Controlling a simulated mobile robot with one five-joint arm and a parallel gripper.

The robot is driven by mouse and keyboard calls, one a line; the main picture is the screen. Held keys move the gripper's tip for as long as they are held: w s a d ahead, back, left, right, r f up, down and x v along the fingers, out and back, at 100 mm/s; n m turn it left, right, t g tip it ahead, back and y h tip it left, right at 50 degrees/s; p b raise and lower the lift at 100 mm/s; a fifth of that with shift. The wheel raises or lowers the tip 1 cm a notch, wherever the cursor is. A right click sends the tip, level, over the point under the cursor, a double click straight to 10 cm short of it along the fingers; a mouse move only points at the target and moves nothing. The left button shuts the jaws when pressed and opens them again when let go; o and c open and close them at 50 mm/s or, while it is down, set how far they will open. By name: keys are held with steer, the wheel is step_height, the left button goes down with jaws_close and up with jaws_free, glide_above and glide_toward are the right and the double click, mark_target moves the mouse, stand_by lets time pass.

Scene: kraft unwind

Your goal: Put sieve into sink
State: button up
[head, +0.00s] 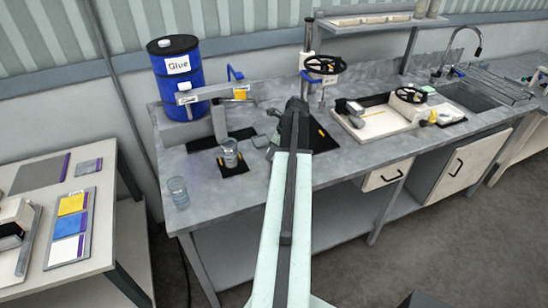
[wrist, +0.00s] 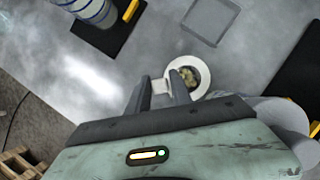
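A small white round sieve (wrist: 203,68) shows in the wrist view, with yellowish and dark bits inside its ring. Its short pale handle (wrist: 161,87) lies between the fingers of my gripper (wrist: 162,82) and fills the gap, so the gripper looks shut on it. The right finger overlaps the ring's rim. I cannot tell whether the sieve touches the counter. In the head view my gripper (head: 296,106) is over the middle of the counter, and the sieve is hidden behind my arm. The sink (head: 469,97) is set into the counter at the far right, below a curved tap.
A blue glue drum (head: 178,75) stands at the counter's left back. A glass jar (head: 229,152) and a glass (head: 177,192) stand left of my arm. A handwheel post (head: 322,66) and a tray of equipment (head: 381,124) lie between my gripper and the sink.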

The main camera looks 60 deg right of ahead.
jaws_close()
step_height(320, 180, up, 18)
steer(key=p, duration=1.8)
